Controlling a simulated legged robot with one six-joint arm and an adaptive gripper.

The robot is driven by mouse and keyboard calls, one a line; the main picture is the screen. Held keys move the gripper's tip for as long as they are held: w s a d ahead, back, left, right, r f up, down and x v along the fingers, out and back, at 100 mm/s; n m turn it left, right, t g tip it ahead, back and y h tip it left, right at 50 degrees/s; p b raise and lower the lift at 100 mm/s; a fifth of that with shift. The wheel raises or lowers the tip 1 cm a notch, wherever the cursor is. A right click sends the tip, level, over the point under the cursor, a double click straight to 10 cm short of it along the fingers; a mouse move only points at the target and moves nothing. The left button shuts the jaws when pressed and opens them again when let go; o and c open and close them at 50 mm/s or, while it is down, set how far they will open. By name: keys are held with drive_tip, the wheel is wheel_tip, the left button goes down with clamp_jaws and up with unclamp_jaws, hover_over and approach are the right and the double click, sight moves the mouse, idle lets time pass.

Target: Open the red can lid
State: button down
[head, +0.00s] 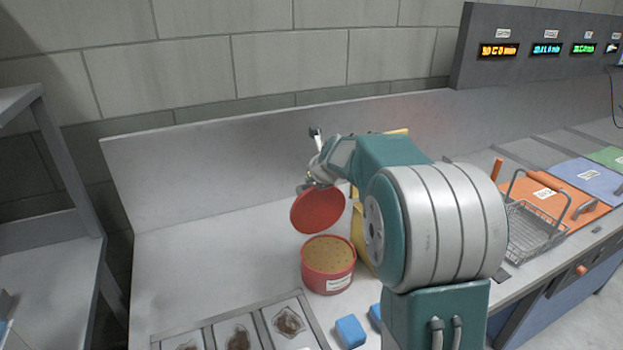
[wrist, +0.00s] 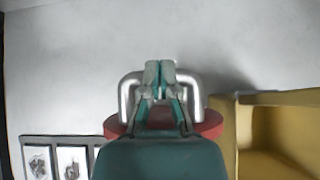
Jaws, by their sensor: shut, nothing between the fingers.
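The red can (head: 328,268) stands upright on the counter with its top open, and a tan, speckled content shows inside. The red lid (head: 318,211) is off the can, tilted in the air above and slightly left of it. My gripper (head: 314,182) is at the lid's upper side. In the wrist view my gripper (wrist: 159,70) is shut, its fingertips close together within the outline of the lid's metal loop handle (wrist: 126,94). The red lid rim (wrist: 208,127) shows behind my gripper. The exact contact between fingers and handle is hidden.
A yellow container (wrist: 228,135) stands right of the lid, partly hidden by my arm in the head view. A sectioned tray (head: 258,322) and a blue block (head: 350,331) lie in front. A wire basket (head: 535,228) is at right. The counter's left side is clear.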

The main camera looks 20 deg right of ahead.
idle(0.6)
drive_tip(key=v, duration=1.2)
drive_tip(key=s+a+f+n+g, duration=0.1)
drive_tip(key=s+a+n, duration=0.4)
drive_tip(key=s+n, duration=0.35)
drive_tip(key=s+a+n+g, duration=0.1)
drive_tip(key=s+a+n, duration=0.5)
drive_tip(key=n, duration=0.4)
drive_tip(key=s+f+n+g, duration=0.1)
drive_tip(key=s+f+n, duration=0.2)
drive_tip(key=s+n, duration=0.4)
drive_tip(key=s+a+f+n, duration=0.1)
drive_tip(key=s+f+n, duration=0.2)
drive_tip(key=s+n, duration=0.5)
drive_tip(key=shift+s+n+g, duration=0.2)
drive_tip(key=shift+n+g, duration=0.2)
drive_tip(key=shift+n, duration=0.75)
